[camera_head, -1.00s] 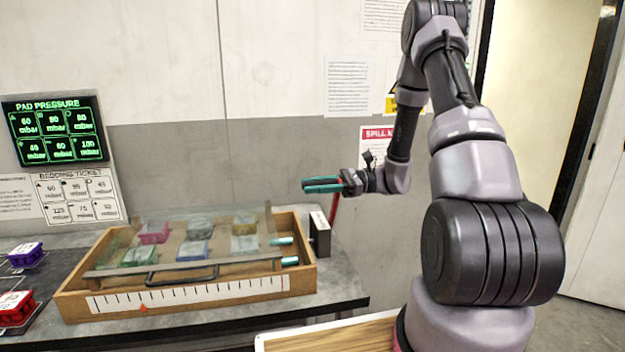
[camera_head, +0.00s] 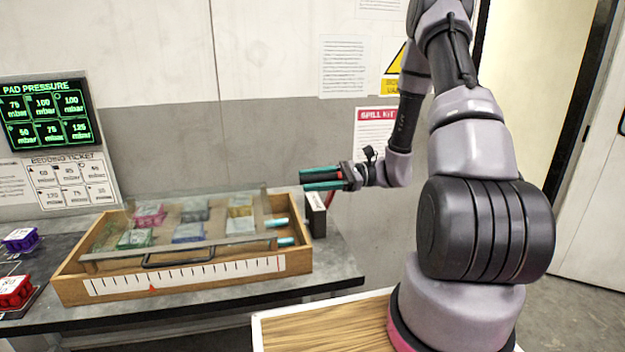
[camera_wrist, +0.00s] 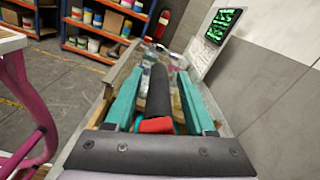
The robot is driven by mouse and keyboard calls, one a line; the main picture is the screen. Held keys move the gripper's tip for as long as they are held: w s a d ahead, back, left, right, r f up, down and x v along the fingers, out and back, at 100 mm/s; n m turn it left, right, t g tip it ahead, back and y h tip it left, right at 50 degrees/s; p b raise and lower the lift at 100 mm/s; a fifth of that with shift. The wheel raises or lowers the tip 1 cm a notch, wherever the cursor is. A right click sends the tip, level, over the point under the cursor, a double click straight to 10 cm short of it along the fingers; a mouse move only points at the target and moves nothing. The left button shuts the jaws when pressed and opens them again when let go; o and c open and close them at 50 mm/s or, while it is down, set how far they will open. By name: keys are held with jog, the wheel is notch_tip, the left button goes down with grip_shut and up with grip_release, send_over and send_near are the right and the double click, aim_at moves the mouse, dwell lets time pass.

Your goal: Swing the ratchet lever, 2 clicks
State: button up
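The ratchet lever has a black grip (camera_wrist: 158,92) with a red part (camera_wrist: 155,125) at its near end in the wrist view. In the head view its red shaft (camera_head: 329,197) rises beside a dark box (camera_head: 316,215) at the tray's right end. My gripper (camera_head: 322,178) has teal fingers pointing left, level above that box. It also shows in the wrist view (camera_wrist: 158,85), one finger on each side of the black grip, with narrow gaps visible. The lever's lower end is hidden. A red pointer (camera_head: 152,288) sits left of centre on the tray's white scale (camera_head: 200,277).
The wooden tray (camera_head: 70,289) holds several coloured pads under a clear plate with a black handle (camera_head: 180,257). A lit pressure screen (camera_head: 45,115) is on the wall at left. Purple (camera_head: 20,239) and red (camera_head: 14,291) blocks lie left of the tray. The wall is close behind.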

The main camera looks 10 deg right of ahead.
aim_at(341, 176)
jog(key=shift+d+r, duration=0.1)
jog(key=d, duration=1)
jog(key=shift+d, duration=0.3)
jog(key=shift+s+d+m, duration=0.1)
jog(key=shift+d+m, duration=0.95)
jog(key=shift+m, duration=0.25)
jog(key=a, duration=1)
jog(key=shift+a, duration=0.35)
jog(key=shift+c, duration=0.4)
